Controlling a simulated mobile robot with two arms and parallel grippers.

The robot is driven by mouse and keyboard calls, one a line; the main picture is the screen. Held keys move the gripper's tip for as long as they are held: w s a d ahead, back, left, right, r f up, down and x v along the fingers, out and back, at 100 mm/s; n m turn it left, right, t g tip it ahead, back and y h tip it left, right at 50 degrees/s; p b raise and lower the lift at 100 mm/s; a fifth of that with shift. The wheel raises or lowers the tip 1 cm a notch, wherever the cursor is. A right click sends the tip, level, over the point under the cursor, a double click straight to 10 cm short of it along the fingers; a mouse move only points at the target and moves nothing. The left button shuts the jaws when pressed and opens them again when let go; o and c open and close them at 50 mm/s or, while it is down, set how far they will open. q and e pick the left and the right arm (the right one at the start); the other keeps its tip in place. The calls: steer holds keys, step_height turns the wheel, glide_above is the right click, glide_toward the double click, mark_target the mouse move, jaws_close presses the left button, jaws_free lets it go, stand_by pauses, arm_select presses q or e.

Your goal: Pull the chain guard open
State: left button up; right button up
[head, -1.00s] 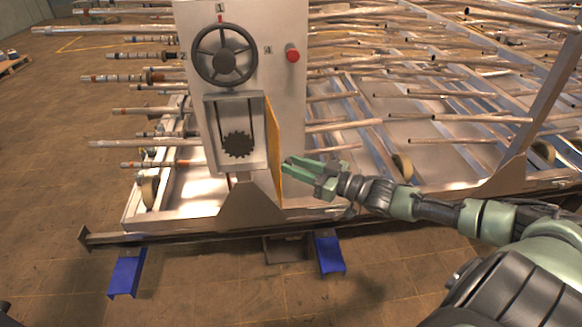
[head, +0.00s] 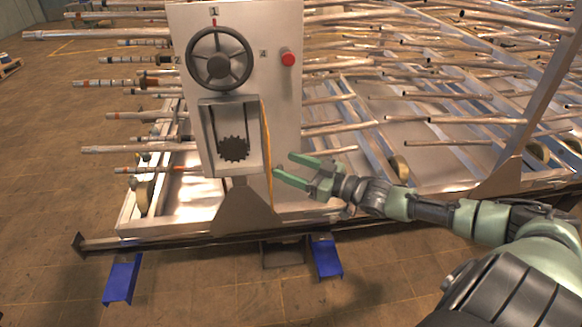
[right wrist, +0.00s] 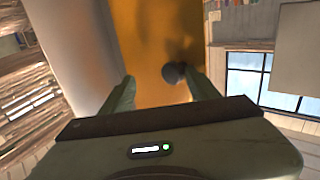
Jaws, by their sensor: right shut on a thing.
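The yellow chain guard (head: 267,150) stands swung out at the right side of the housing (head: 203,140) and shows almost edge-on. The sprocket (head: 234,149) and chain are exposed. My right gripper (head: 280,166) is at the guard's right face, its lower fingertip close to it. In the right wrist view, the guard's orange-yellow face (right wrist: 150,35) is ahead of the fingers. A dark round knob (right wrist: 174,72) lies between them, against the right finger. My right gripper is shut on the knob, though the fingers look well apart. My left gripper is not in view.
A handwheel (head: 219,58) and a red button (head: 288,58) are on the panel above. A rack of metal rods (head: 450,95) fills the back and right. Blue feet (head: 326,259) stand on the floor, which is clear in front.

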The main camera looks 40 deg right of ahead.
steer(key=shift+d+r, duration=0.1)
steer(key=shift+d, duration=0.05)
steer(key=p+v, duration=0.1)
steer(key=v, duration=0.6)
steer(key=shift+s, duration=0.35)
stand_by(0.7)
